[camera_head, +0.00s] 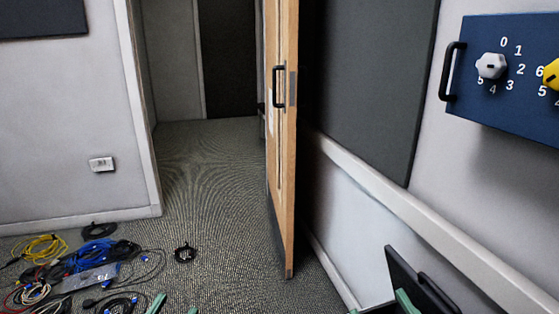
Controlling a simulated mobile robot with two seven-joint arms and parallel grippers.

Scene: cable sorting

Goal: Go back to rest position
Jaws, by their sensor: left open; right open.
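The green fingertips of my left gripper (174,307) show at the bottom edge, left of the middle. They are apart with only carpet between them, so it is open and empty. My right gripper (381,307) is at the bottom right, in front of the white wall. Its green tips are apart and it looks empty. Most of both grippers and arms is cut off by the lower edge.
A wooden door (284,150) stands open in the middle, with a doorway behind it. A blue panel (510,108) with numbered knobs hangs at the upper right. A white rail (400,215) runs along the right wall. The carpet (222,225) before the doorway is clear.

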